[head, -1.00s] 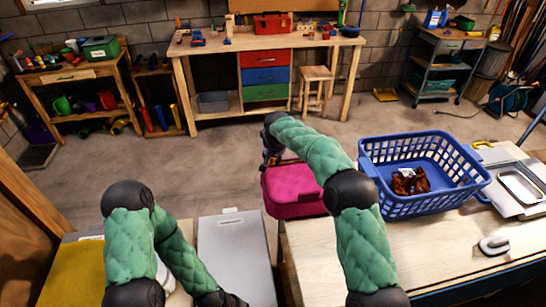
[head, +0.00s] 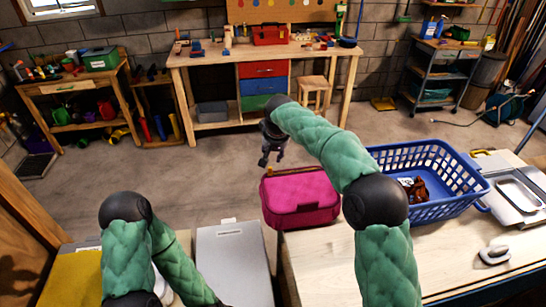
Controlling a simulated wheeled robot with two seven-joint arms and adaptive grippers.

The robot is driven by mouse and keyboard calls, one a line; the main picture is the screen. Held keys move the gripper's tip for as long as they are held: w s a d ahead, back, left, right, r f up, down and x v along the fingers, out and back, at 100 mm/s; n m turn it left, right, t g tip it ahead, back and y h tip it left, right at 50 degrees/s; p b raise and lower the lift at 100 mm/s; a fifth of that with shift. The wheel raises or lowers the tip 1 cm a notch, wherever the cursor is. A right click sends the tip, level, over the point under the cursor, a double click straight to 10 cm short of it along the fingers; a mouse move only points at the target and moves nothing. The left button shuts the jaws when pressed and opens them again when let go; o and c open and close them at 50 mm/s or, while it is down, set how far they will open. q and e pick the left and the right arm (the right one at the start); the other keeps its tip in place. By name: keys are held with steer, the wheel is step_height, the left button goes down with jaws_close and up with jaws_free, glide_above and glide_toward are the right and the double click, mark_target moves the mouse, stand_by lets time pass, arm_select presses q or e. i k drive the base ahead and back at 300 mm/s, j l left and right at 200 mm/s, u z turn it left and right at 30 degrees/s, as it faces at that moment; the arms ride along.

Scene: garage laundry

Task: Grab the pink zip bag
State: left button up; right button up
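The pink zip bag (head: 300,199) is a magenta, box-shaped soft bag beside the left end of the wooden counter, left of the blue basket. My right gripper (head: 267,162) hangs above the bag's far left corner, its fingers pointing down and appearing apart from the bag. The fingers look spread with nothing between them. A small yellowish bit (head: 269,170) shows at the bag's far left corner, just below the fingers. My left arm bends down at the lower left, and its gripper is outside the view.
A blue laundry basket (head: 440,207) with a brown cloth (head: 417,190) stands on the wooden counter (head: 330,262) close to my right arm. A grey lidded surface (head: 232,262) lies left of the bag. Open floor (head: 200,175) lies behind the bag.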

mark_target(300, 197)
steer(key=k+j, duration=0.15)
steer(key=k, duration=0.35)
steer(key=k+j, duration=0.15)
steer(key=k, duration=0.35)
